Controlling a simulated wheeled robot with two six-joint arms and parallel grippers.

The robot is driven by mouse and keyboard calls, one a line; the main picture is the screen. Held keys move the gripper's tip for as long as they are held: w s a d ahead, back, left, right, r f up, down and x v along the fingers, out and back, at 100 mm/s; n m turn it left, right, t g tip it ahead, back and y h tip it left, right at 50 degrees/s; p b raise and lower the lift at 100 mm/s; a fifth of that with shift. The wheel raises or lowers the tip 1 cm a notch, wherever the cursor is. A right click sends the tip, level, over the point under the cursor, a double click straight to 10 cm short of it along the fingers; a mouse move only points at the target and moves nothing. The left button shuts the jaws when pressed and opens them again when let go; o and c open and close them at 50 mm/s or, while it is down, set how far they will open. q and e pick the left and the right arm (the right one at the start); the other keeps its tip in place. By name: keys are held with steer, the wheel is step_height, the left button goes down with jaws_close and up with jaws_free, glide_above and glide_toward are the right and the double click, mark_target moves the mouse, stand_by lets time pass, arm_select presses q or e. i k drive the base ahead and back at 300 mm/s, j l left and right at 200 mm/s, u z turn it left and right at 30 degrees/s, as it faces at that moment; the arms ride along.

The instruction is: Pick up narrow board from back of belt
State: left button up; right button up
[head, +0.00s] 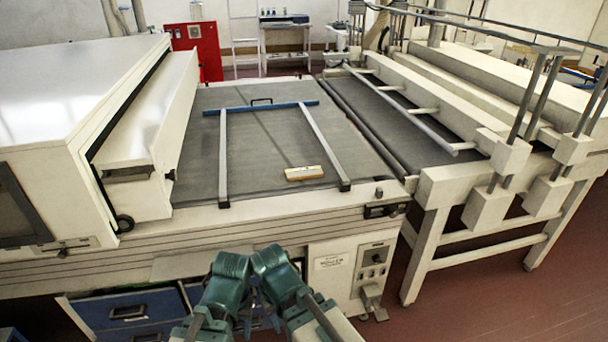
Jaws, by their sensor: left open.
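A short, narrow, pale wooden piece (304,173) with a lighter edge lies flat on the grey belt (265,145), toward its near side. A long, thin blue bar (262,108) crosses the back part of the belt. I cannot tell for certain which of these is the narrow board. My left gripper (248,308) is low at the bottom centre, in front of the machine and well apart from both. It is open, with its fingers partly hidden among my teal arm joints. My right gripper does not show clearly.
Two pale rails (222,165) run along the belt from the blue bar to the near edge. A white tunnel hood (75,90) stands at the left. A second conveyor (395,125) with railings adjoins on the right. The belt between the rails is mostly clear.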

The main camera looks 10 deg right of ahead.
mark_target(314, 172)
steer(key=i, duration=0.4)
steer(key=i+j+z, duration=0.1)
steer(key=i+z, duration=0.2)
steer(key=z, duration=1.35)
